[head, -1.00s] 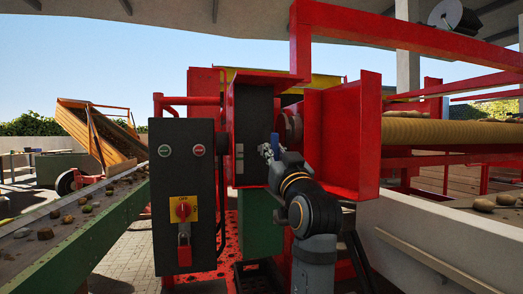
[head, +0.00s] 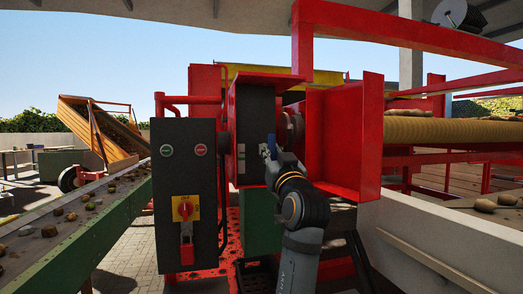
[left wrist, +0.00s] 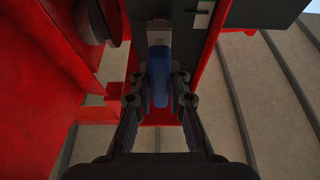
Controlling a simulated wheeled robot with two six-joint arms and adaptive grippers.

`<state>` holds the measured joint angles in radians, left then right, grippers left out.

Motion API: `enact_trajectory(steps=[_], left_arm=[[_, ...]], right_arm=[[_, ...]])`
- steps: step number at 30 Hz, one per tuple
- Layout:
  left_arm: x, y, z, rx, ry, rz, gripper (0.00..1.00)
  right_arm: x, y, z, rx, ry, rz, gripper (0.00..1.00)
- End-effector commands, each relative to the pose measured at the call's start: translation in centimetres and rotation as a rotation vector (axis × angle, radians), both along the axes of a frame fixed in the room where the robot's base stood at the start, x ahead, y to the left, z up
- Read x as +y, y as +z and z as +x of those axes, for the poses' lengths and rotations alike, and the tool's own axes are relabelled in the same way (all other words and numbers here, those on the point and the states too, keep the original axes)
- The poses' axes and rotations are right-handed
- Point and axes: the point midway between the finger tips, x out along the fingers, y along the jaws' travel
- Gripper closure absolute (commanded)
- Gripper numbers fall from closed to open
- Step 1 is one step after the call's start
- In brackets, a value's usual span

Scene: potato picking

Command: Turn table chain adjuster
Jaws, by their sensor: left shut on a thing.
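The chain adjuster shows as a small blue handle (head: 272,141) on the dark upright panel of the red machine, in the middle of the head view. In the left wrist view the blue handle (left wrist: 159,72) stands between my fingers, with a grey part at its upper end. My left gripper (left wrist: 159,95) is shut on this handle, one finger on each side. In the head view my left gripper (head: 268,152) is small and partly merges with the dark panel. My right gripper is in neither view.
A black control box (head: 185,190) with buttons and a red switch stands left of the adjuster. A red steel plate (head: 345,135) stands close on the right. A green conveyor (head: 85,235) with potatoes runs along the left, and a yellow roller (head: 450,131) lies at right.

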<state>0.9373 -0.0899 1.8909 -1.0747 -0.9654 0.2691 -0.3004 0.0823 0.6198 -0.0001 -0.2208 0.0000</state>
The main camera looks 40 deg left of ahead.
Motion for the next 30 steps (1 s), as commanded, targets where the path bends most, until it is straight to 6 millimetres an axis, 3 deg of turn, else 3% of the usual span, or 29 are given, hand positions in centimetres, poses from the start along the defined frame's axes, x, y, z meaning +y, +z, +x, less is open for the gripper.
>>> enact_trajectory(steps=[30], left_arm=[[1.2,0.1,1.1,-0.001,0.0,0.002,1.0]], right_arm=[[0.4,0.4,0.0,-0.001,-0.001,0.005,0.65]])
